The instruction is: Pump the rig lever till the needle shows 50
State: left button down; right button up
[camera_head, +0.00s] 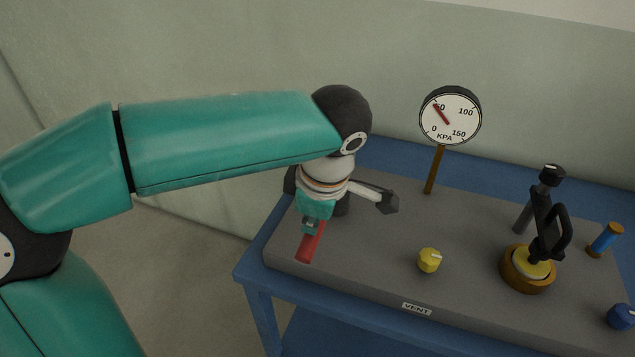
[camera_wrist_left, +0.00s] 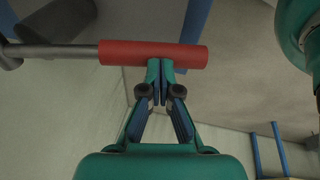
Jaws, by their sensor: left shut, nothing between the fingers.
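The lever's red grip (camera_head: 309,247) sticks out below my left gripper (camera_head: 309,226) near the left end of the grey rig top. In the left wrist view the red grip (camera_wrist_left: 140,53) lies level on a grey rod running to the left. My left gripper (camera_wrist_left: 161,72) is shut, its fingertips against or just under the grip, not around it. Most of the rod is hidden behind my gripper and wrist in the head view. The round KPA gauge (camera_head: 456,122) stands on a brown post; its red needle (camera_head: 441,114) points up-left, at about 50. My right gripper is not in view.
The grey rig top (camera_head: 390,260) sits on a blue bench (camera_head: 257,291). It carries a yellow knob (camera_head: 429,260) above a VENT label (camera_head: 417,309), a black fixture (camera_head: 547,215) on a brass base, a blue cylinder (camera_head: 606,240) and a blue knob (camera_head: 621,316).

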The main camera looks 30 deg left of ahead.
aim_at(307, 236)
pick_arm(q)
jog(key=shift+s+d+f, duration=0.15)
jog(key=shift+s+f, duration=0.05)
jog(key=shift+f, duration=0.25)
jog(key=r+p, duration=0.2)
jog(key=r, duration=0.1)
jog(key=r+p, duration=0.1)
jog(key=shift+s+a+r, duration=0.25)
jog(key=shift+a+r, duration=0.05)
jog(key=s+v, duration=0.2)
jog(key=v, duration=0.7)
jog(key=shift+s+d+p, duration=0.15)
jog(key=shift+d+p, duration=0.2)
jog(key=shift+p, duration=0.05)
jog(key=shift+r, duration=0.15)
dwell(0.5)
